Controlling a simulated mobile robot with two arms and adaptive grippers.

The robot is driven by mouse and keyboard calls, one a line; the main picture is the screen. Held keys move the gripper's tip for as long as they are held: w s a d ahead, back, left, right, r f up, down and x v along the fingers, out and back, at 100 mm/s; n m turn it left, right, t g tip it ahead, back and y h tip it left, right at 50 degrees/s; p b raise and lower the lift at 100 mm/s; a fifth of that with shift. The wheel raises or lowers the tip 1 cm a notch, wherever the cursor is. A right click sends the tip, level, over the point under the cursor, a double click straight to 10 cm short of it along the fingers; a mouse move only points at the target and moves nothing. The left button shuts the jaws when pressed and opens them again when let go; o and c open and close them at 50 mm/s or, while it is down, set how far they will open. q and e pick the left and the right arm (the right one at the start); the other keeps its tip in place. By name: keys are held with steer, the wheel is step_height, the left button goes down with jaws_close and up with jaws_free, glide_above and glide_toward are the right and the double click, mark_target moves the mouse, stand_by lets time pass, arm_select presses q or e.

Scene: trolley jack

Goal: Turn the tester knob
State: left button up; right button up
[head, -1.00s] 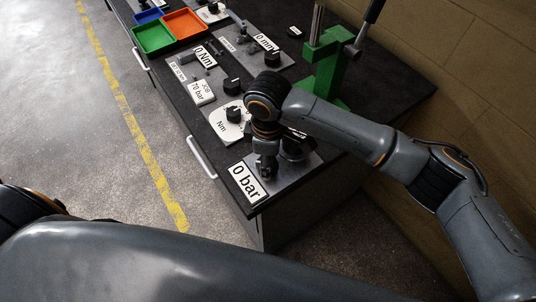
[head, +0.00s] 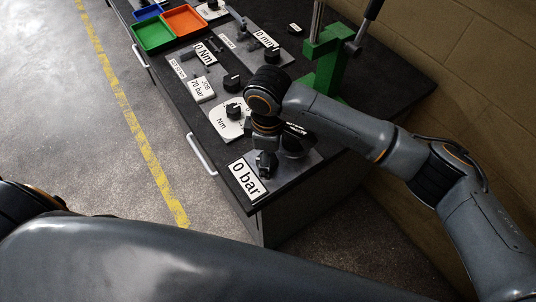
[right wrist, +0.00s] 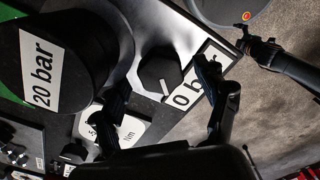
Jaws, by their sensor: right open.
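The tester knob (right wrist: 160,72) is a round black knob with a white pointer line, on a grey metal plate (right wrist: 133,88) beside a white "0 bar" label (right wrist: 192,95). In the head view the "0 bar" label (head: 246,179) shows at the bench's near end, and my right gripper hides the knob. My right gripper (head: 265,168) points down over the plate. In the right wrist view its fingers (right wrist: 165,88) are open, one on each side of the knob; contact cannot be told. What seems to be my left gripper (right wrist: 243,24) is small at the upper right there.
A black cylinder marked "20 bar" (right wrist: 70,60) stands close beside the knob. A white "Nm" dial (head: 226,124), other knobs, a green press (head: 325,65) and green (head: 152,36) and orange (head: 184,22) trays are farther along the bench. The floor at left is clear.

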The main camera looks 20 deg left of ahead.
step_height(320, 180, up, 12)
steer(key=shift+f, duration=0.2)
steer(key=shift+f, duration=0.1)
